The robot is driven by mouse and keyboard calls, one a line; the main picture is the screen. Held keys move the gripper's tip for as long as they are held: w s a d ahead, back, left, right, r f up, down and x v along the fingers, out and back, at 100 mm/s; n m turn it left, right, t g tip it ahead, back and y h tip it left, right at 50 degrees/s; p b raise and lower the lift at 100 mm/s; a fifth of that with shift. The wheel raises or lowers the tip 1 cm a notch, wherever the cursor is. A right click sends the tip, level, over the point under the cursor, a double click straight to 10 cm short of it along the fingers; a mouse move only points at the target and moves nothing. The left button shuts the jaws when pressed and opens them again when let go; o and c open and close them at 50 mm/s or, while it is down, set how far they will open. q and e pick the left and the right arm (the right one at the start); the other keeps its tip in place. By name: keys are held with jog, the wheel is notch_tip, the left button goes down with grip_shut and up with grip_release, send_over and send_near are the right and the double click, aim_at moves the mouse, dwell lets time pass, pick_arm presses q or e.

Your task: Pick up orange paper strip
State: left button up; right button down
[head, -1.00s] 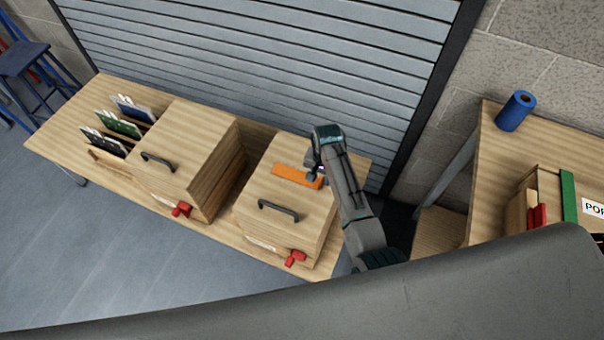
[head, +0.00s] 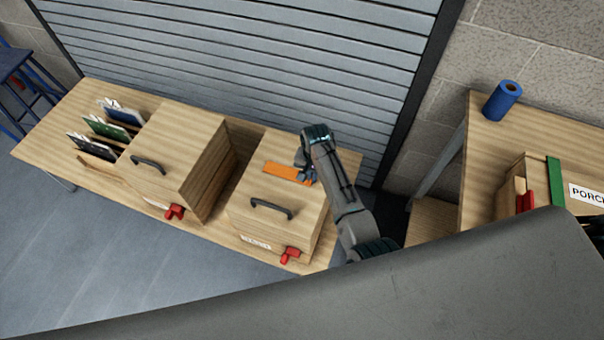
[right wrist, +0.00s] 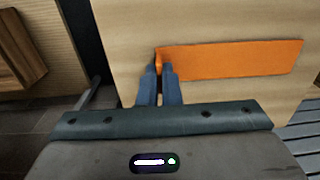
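The orange paper strip (head: 284,172) lies flat on top of the right wooden box (head: 285,205). It shows large in the right wrist view (right wrist: 235,60). My right gripper (head: 307,174) is at the strip's right end in the head view. In the right wrist view its two blue fingers (right wrist: 160,72) are close together, with the strip's small upturned end between their tips. They look shut on that end. The strip still appears to rest along the box top. My left gripper is not in view.
A black handle (head: 271,208) and a red latch (head: 290,255) sit on the right box. A second wooden box (head: 180,150) stands to its left, beside upright file cards (head: 107,127). A side table (head: 530,130) at right holds a blue roll (head: 503,100).

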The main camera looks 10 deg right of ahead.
jog(key=shift+r, duration=0.1)
notch_tip(320, 180, up, 20)
jog(key=p, duration=0.2)
jog(key=shift+f+p, duration=0.2)
jog(key=shift+p, duration=0.1)
dwell(2.7)
jog(key=shift+r, duration=0.1)
dwell(0.4)
